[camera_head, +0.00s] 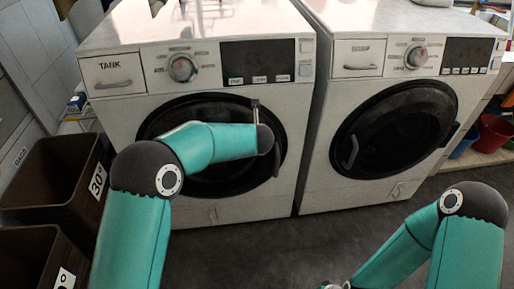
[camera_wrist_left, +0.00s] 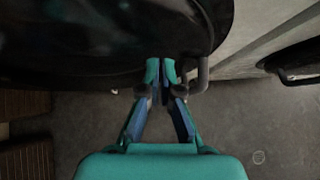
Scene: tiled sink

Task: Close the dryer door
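The dryer, marked TANK (camera_head: 115,66), is the white front-loading machine on the left in the head view. Its round black door (camera_head: 225,178) is partly hidden by my left arm; I cannot tell whether it is flush or slightly ajar. In the left wrist view the dark door (camera_wrist_left: 90,45) fills the top, with its curved handle (camera_wrist_left: 203,75) at its lower right edge. My left gripper (camera_wrist_left: 160,72) has its fingertips together just left of the handle, by the door's edge, holding nothing visible. My right gripper (camera_head: 332,285) is barely visible at the bottom edge of the head view.
A second white machine (camera_head: 322,190) with a black round door (camera_head: 405,125) stands to the right, with a narrow gap between them. Brown bins (camera_head: 50,205) stand at the left. The dark floor (camera_head: 265,250) in front is clear.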

